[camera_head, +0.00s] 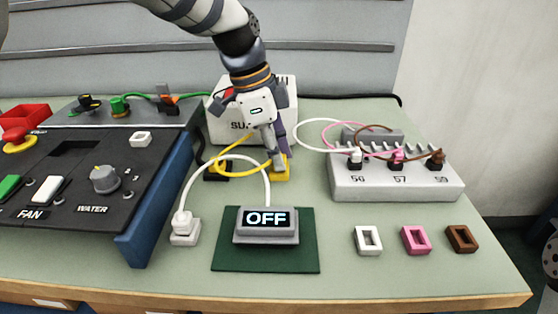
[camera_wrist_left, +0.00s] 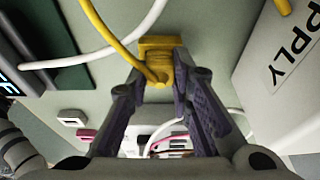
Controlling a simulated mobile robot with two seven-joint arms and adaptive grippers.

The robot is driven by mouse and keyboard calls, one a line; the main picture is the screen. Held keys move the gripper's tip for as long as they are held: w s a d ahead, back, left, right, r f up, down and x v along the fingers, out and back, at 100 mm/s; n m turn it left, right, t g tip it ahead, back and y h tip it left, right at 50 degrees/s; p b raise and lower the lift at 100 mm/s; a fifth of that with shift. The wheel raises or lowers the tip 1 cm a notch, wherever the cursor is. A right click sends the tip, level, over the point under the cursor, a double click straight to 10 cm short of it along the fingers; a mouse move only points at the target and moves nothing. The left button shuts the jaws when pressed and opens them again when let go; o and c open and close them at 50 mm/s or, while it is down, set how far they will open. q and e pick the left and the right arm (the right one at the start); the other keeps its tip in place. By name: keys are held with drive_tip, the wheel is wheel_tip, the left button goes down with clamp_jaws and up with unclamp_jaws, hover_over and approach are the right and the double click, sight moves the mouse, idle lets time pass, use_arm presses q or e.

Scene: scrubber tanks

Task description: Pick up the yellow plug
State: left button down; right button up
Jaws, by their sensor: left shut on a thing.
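The yellow plug (camera_head: 281,174) is at the middle of the table, in front of the white supply box. A yellow cable (camera_head: 232,157) loops from it to the left. My left gripper (camera_head: 273,158) reaches down from above and is shut on the plug. In the left wrist view the yellow plug (camera_wrist_left: 158,58) sits between the fingertips of my left gripper (camera_wrist_left: 161,78), with the cable bending away over it. I cannot tell whether the plug touches the table. My right gripper is not in view.
The supply box (camera_head: 222,122) stands close behind the gripper. A grey display reading OFF (camera_head: 266,224) lies on a green mat (camera_head: 228,262) in front. A white plug (camera_head: 184,229) is left, a socket block (camera_head: 390,185) right, and a control panel (camera_head: 75,185) far left.

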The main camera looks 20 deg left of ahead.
sight(284, 156)
use_arm(q)
wheel_tip(284, 156, up, 4)
drive_tip(key=shift+f, duration=0.2)
drive_tip(key=s+a+r+p, duration=0.1)
drive_tip(key=s+a+r, duration=0.2)
drive_tip(key=s, duration=0.3)
drive_tip(key=s+a+r+p, duration=0.2)
drive_tip(key=s+a+r, duration=0.1)
drive_tip(key=s+r, duration=0.3)
drive_tip(key=shift+s+a+r, duration=0.15)
drive_tip(key=shift+a+r, duration=0.05)
drive_tip(key=shift+a, duration=0.2)
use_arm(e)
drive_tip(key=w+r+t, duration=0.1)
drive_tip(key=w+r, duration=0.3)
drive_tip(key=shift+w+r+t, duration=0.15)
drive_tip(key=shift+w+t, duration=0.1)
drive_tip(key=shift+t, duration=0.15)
